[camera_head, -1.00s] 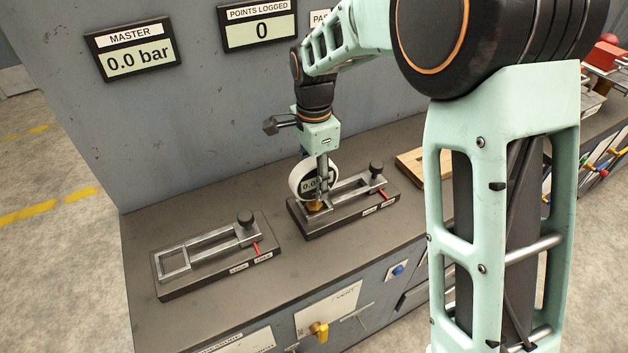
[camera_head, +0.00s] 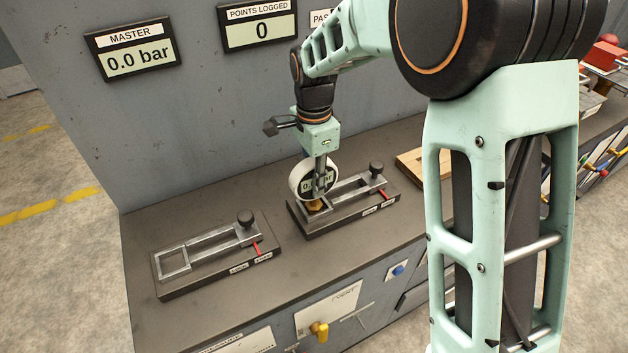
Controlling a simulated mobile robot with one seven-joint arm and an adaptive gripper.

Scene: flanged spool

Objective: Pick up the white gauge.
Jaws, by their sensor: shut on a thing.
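The white gauge (camera_head: 300,178) is a round dial with a white rim and a brass fitting (camera_head: 314,206) below. It stands upright at the left end of the right-hand fixture (camera_head: 345,198) on the bench. My gripper (camera_head: 320,188) points down and is shut on the gauge, with a finger crossing the dial and hiding part of its reading. The brass fitting is at the fixture's square frame; I cannot tell whether it touches it.
A second fixture (camera_head: 176,284) with an empty square frame and a black knob (camera_head: 245,217) sits on the bench at the left. A wooden board (camera_head: 411,163) lies behind to the right. Wall displays (camera_head: 134,55) hang above. The bench top (camera_head: 185,217) between is clear.

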